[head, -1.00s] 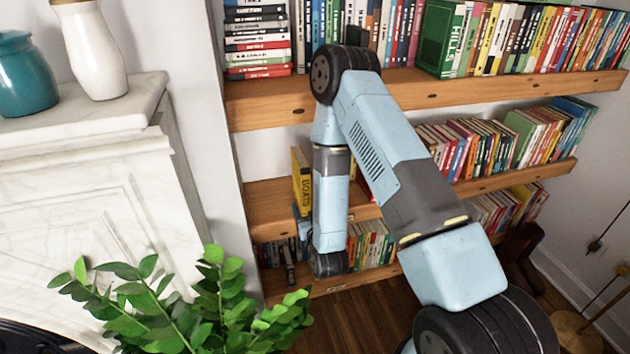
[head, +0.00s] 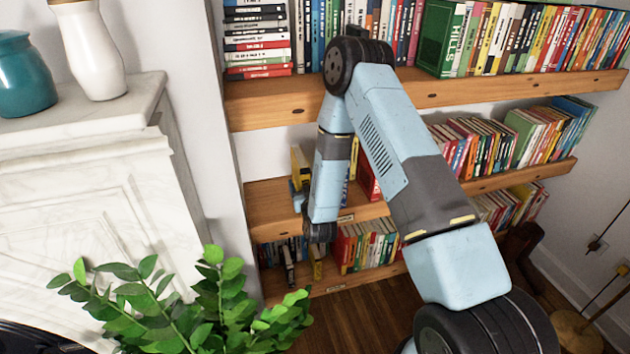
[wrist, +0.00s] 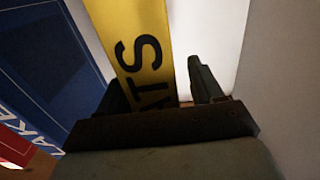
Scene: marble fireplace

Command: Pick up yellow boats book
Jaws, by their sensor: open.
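The yellow boats book (head: 297,160) stands upright at the left end of the middle shelf, partly hidden behind my arm in the head view. In the wrist view its yellow spine (wrist: 135,35) fills the top middle, with the black letters "ATS" showing. My gripper (wrist: 160,88) is open, with one dark finger at the left of the spine and the other at the right. A gap shows between the spine and the right finger. The left fingertip is dark and partly hidden, so I cannot tell whether it touches the book.
A dark blue book (wrist: 50,60) leans beside the yellow one in the wrist view. A pale wall (wrist: 280,90) is close on the right there. In the head view, the upper shelf board (head: 270,108) runs above, and a leafy plant (head: 190,310) stands in front.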

